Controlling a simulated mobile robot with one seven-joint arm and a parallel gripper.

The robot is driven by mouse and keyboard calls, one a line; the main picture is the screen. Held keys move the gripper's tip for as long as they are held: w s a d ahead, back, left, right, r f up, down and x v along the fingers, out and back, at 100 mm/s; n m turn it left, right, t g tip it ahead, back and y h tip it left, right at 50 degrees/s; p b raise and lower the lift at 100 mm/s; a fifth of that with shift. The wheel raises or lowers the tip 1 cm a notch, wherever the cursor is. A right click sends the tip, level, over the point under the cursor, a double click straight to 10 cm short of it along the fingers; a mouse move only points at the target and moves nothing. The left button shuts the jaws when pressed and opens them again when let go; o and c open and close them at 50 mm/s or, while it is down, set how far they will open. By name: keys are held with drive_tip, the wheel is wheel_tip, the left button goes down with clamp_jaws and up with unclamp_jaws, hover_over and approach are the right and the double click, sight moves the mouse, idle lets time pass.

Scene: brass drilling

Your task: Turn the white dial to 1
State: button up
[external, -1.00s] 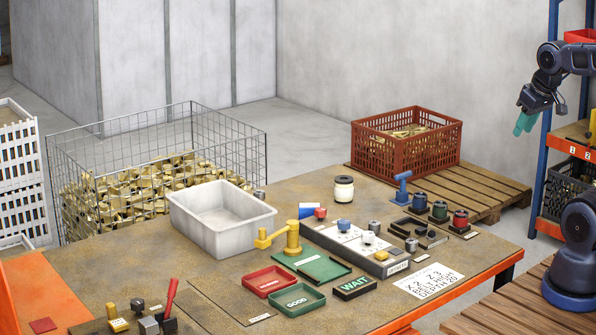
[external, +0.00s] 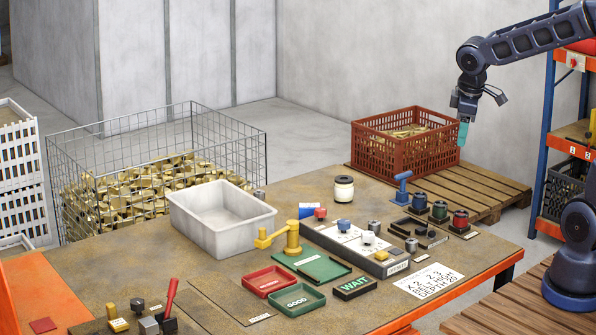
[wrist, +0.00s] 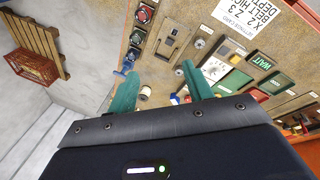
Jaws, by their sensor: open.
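The white dial (external: 368,237) is a small white knob on the pale top plate of a long grey control box (external: 380,268) on the workbench. A blue knob (external: 343,225) sits behind it on the same plate. Any numbers around the dial are too small to read. My gripper (external: 463,133) has teal fingers and hangs in the air, above and to the right of the box, near the red crate in the picture. In the wrist view my gripper (wrist: 161,70) is open, its fingers apart with nothing between them; the pale plate (wrist: 214,68) shows beyond the right finger.
Round dark pots (external: 440,211) and a blue clamp (external: 402,186) stand behind the box. A yellow lever fixture (external: 290,238), green tray (external: 297,300), red tray (external: 268,281) and white bin (external: 222,236) stand to its left. A paper note (external: 428,281) lies to its right.

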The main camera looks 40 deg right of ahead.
drive_tip(key=w+a+f+n+g, duration=0.1)
drive_tip(key=w+a+f+n, duration=0.6)
drive_tip(key=a, duration=0.3)
drive_tip(key=n+g+y, duration=0.1)
drive_tip(key=n+g, duration=0.1)
drive_tip(key=n, duration=0.2)
hover_over(368, 233)
wheel_tip(368, 233, down, 7)
wheel_tip(368, 233, down, 11)
drive_tip(key=shift+s+a+r, duration=0.1)
drive_tip(key=c, duration=1)
drive_tip(key=shift+m, duration=3.1)
